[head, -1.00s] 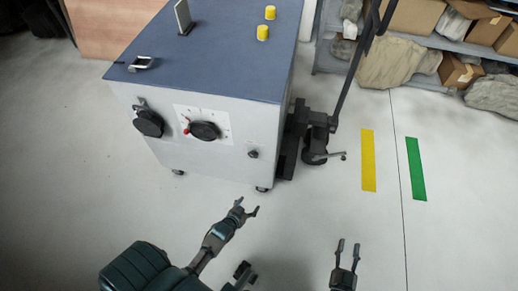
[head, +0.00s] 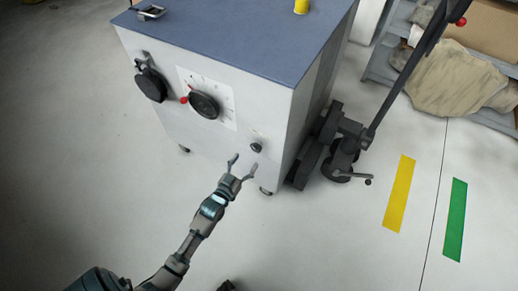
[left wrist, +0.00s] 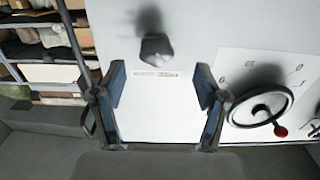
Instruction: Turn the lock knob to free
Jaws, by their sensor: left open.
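A small dark knob (head: 255,147) sits low on the right of the front face of a white cabinet (head: 180,135). I take it to be the lock knob. It also shows in the left wrist view (left wrist: 156,48), with a small label strip beside it. My left gripper (head: 241,168) is open and empty, just in front of and below the knob in the head view. In the left wrist view the open fingers (left wrist: 160,78) stand on either side of the label, and the knob is beyond the tips. They appear apart from it.
A round black dial (head: 203,105) with a red-tipped handle is left of the knob, on a marked white plate. A black rotary handle (head: 151,86) is further left. A dark wheeled jack (head: 345,150) stands right of the cabinet. Floor in front is clear.

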